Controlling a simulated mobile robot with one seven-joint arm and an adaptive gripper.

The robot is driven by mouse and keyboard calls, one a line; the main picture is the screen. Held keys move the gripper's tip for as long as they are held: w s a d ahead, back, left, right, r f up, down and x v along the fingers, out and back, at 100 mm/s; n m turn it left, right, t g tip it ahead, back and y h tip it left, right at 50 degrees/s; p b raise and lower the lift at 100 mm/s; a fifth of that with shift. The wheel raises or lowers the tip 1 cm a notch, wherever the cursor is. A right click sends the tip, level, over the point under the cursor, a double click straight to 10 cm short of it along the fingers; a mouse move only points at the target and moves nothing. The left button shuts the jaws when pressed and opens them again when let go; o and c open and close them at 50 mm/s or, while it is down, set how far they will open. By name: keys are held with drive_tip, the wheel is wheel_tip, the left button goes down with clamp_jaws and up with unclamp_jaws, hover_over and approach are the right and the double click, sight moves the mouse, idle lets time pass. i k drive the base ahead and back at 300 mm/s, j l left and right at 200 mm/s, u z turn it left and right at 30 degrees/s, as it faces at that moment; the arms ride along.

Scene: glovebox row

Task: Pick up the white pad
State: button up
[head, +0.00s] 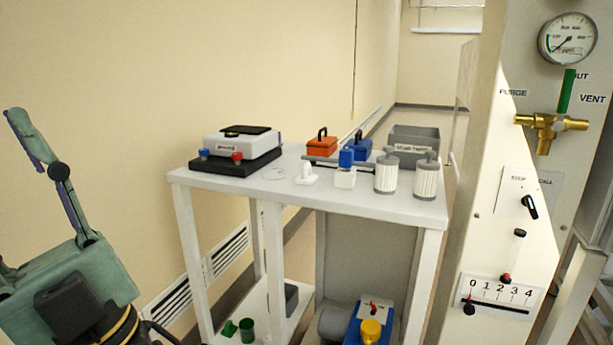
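A thin, flat white piece (274,173) lies on the white table (225,187), just right of the scale. It looks like the white pad, but it barely stands out from the tabletop. My gripper (30,185) is at the left edge of the head view, green with a black part at its wrist. One finger shows whole, pointing up and left, standing straight at the outer side of the palm. The other finger is almost wholly out of frame. The gripper looks open, with nothing seen in it, well left of the table and apart from the pad.
A black-based scale (235,153) is left of the pad. A small white stand (306,175), a blue-topped white block (345,178) and two grey-lidded jars (386,173) are to its right. Behind are orange (321,147) and blue boxes and a grey bin (414,147). A gauge panel (520,150) rises at right.

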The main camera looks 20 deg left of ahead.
sight(305, 178)
drive_tip(key=i+j+z, duration=0.2)
drive_tip(key=j+z, duration=0.15)
drive_tip(key=j, duration=0.5)
drive_tip(key=i+j+z, duration=0.1)
drive_tip(key=j+z, duration=0.25)
drive_tip(key=j, duration=0.5)
drive_tip(key=j+z, duration=0.4)
drive_tip(key=j, duration=0.5)
drive_tip(key=i+j, duration=0.35)
drive_tip(key=j, duration=0.2)
